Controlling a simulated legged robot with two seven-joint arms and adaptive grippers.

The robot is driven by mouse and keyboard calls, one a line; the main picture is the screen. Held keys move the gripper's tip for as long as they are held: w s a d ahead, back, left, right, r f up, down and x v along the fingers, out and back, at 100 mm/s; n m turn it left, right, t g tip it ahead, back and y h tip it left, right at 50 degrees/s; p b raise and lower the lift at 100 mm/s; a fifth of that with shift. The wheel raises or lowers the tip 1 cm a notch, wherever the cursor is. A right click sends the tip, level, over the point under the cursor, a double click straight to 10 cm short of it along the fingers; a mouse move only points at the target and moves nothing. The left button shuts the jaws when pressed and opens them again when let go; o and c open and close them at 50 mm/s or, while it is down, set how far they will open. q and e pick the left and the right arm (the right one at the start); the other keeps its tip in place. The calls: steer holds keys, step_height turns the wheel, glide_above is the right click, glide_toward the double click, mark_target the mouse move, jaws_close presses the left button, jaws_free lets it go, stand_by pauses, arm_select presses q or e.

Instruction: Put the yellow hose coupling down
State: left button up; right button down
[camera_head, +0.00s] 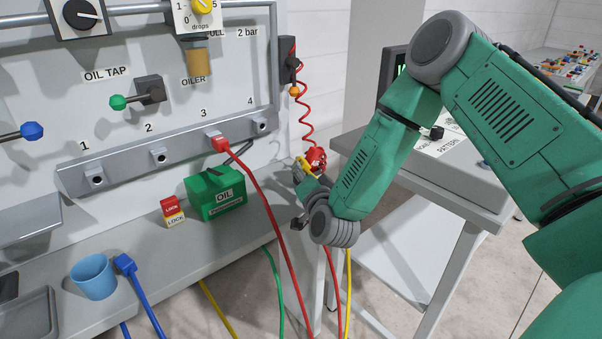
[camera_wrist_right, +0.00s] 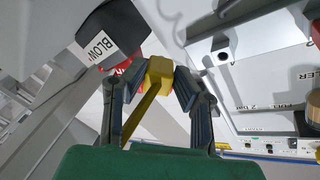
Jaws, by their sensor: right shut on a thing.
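The yellow hose coupling (camera_wrist_right: 158,72) is between the fingers of my right gripper (camera_wrist_right: 152,88) in the wrist view, with a yellow strip, apparently its hose, running down and left from it. In the head view my right gripper (camera_head: 306,186) is above the right end of the shelf, to the right of the green oil box. Only a small yellow part of the coupling (camera_head: 302,166) shows there, partly hidden by the gripper. The gripper is shut on it. My left gripper is in neither view.
A panel rail (camera_head: 180,150) has numbered sockets; a red coupling (camera_head: 219,144) sits at socket 3. A coiled red hose (camera_head: 305,110) hangs nearby.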

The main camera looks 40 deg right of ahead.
steer(key=shift+d+f, duration=0.1)
steer(key=shift+f, duration=0.35)
steer(key=shift+a+b, duration=0.3)
steer(key=shift+a, duration=0.15)
steer(key=c, duration=1.1)
jaws_free()
steer(key=shift+w+a+r, duration=0.1)
steer(key=shift+a, duration=0.15)
steer(key=shift+o, duration=0.2)
steer(key=shift+d, duration=0.45)
steer(key=shift+d+r+p, duration=0.15)
steer(key=shift+r+p, duration=0.1)
steer(key=shift+p, duration=0.1)
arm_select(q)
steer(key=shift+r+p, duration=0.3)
arm_select(e)
steer(key=v, duration=1.2)
steer(key=shift+r, duration=0.25)
